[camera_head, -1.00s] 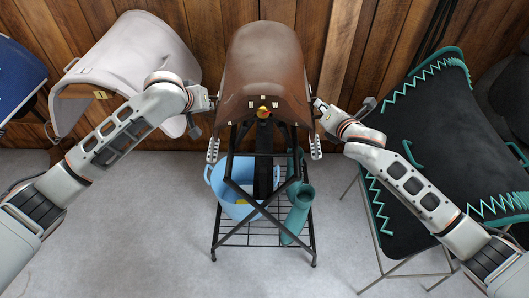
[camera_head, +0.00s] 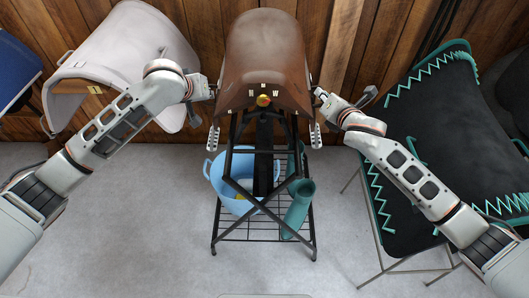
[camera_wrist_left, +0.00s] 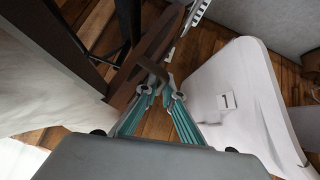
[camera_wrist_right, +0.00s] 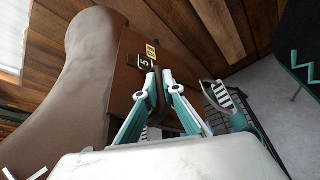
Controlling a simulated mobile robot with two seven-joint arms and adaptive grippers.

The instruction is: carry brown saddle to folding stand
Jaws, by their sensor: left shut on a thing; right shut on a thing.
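The brown saddle (camera_head: 268,62) is at the top centre of the head view, above the black folding stand (camera_head: 235,165). Its underside is hidden, so I cannot tell whether it rests on the stand. My left gripper (camera_head: 209,92) is shut on the saddle's left side. My right gripper (camera_head: 317,98) is shut on its right side. In the left wrist view, the fingers (camera_wrist_left: 158,85) close on a dark brown edge of the saddle (camera_wrist_left: 120,93). In the right wrist view, the fingers (camera_wrist_right: 159,82) pinch the saddle flap (camera_wrist_right: 125,85) beside small labels.
A pale saddle (camera_head: 120,45) stands at left. A black pad with green trim (camera_head: 440,130) is at right. The grey floor (camera_head: 150,230) in front is clear.

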